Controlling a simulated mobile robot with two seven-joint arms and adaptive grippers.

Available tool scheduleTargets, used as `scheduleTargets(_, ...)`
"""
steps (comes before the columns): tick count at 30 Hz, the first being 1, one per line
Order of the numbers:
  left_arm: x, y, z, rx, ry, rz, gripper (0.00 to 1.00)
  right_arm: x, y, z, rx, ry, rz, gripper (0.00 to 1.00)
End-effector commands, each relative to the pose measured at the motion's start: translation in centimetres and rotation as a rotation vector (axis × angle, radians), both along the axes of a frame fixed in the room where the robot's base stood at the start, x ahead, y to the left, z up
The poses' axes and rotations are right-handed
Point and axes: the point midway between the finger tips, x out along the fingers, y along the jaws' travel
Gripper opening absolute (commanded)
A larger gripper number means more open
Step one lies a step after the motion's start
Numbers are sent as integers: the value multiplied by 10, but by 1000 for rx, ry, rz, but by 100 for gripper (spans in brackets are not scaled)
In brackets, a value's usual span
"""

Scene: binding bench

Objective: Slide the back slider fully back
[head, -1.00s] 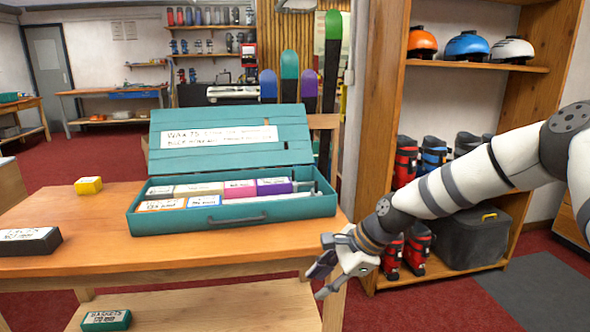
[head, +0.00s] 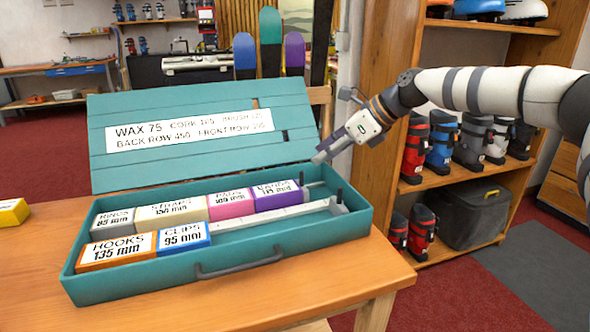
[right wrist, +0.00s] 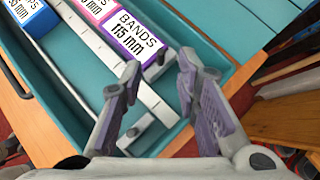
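The teal box (head: 340,235) stands open on the bench. Its back row holds rings, straps, pads and bands blocks, and the back slider (head: 301,179), with a dark upright peg, is at the right end beside the purple bands block (head: 277,196). The front slider (head: 338,205) is at the right end of the front row's pale rail. My right gripper (head: 323,154) is above the box's back right corner, close to the back slider. My left gripper is out of view.
The raised teal lid (head: 200,150) with a white label stands behind the box. A yellow block (head: 12,212) lies at the left on the bench. A wooden shelf (head: 400,170) with boots is at the right. The bench's right front is clear.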

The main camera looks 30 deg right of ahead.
Motion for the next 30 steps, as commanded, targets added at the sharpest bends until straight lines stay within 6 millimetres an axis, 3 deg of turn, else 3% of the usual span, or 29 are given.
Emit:
scheduleTargets(1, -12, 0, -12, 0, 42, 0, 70, 9, 6, -30, -1, 27, 2, 30)
scheduleTargets(7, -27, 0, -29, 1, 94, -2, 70, 35, 24, -58, -1, 20, 1, 30)
scheduleTargets(12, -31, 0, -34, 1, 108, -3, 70, 46, 30, -63, -2, 11, 0, 30)
scheduleTargets(20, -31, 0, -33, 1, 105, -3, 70, 47, 32, -60, -1, 5, 1, 30)
scheduleTargets(24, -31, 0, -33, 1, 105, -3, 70, 47, 31, -60, -1, 5, 1, 0)
scheduleTargets(30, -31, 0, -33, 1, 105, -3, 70, 47, 31, -60, -1, 7, 0, 0)
